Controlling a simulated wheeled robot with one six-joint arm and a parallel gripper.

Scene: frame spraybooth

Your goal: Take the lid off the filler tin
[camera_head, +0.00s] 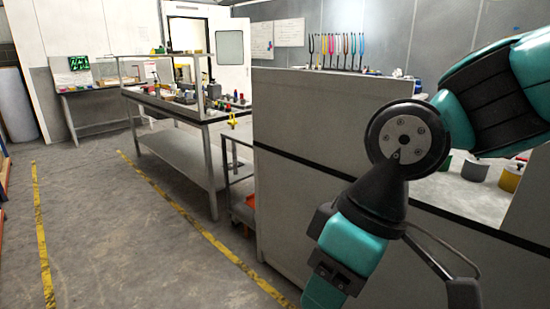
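My arm, teal and black, fills the right side of the head view. Its lower end runs out of the bottom of the picture, and I see no gripper fingers. Behind the arm, on a light worktop at the right, stand a grey tin (475,168) and a yellow tin (511,178), both partly hidden by the arm. I cannot tell whether either is the filler tin, and their lids are not clear.
A tall grey panel (310,115) stands left of the worktop (460,194). A metal workbench (185,150) with bottles and tools stands further back. An orange-based cart (243,207) is beside the panel. Open floor (110,230) with yellow lines lies at the left.

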